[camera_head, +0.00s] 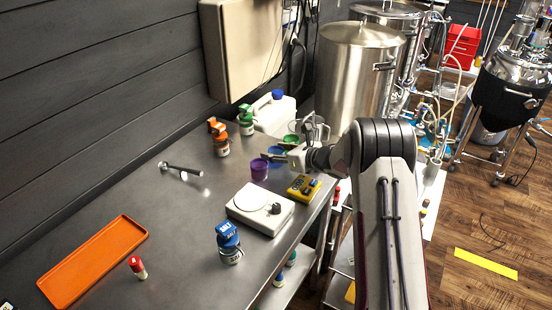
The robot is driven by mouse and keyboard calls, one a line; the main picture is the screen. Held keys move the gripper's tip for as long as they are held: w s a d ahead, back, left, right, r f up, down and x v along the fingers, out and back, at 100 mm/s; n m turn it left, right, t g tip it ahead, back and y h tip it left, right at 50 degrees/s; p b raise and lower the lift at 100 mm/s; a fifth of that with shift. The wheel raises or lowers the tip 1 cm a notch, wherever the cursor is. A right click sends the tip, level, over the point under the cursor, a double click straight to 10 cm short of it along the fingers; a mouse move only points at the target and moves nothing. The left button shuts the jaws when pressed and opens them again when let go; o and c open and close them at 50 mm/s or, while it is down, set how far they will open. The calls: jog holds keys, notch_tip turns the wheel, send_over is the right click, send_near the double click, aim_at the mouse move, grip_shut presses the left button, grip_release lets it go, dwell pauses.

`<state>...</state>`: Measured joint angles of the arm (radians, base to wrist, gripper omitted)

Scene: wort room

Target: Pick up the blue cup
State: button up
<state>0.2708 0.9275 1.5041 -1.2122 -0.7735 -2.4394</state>
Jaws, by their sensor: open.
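The blue cup (276,151) stands on the steel bench between a purple cup (259,171) and a green cup (291,139). It is small in the picture and partly covered by my gripper. My gripper (272,157) is open and reaches in from the right, with its fingers at the near side of the blue cup, just above the purple cup in the picture. I cannot tell whether the fingers touch the blue cup or are around it.
A yellow device (303,187) and a white scale (260,209) stand in front of the cups. A white jug (273,115) and steel kettle (358,75) stand behind. The bench (170,225) is clear mid-left.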

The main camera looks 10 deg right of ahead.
dwell(0.4)
jog(key=c, duration=0.9)
jog(key=shift+r, duration=5)
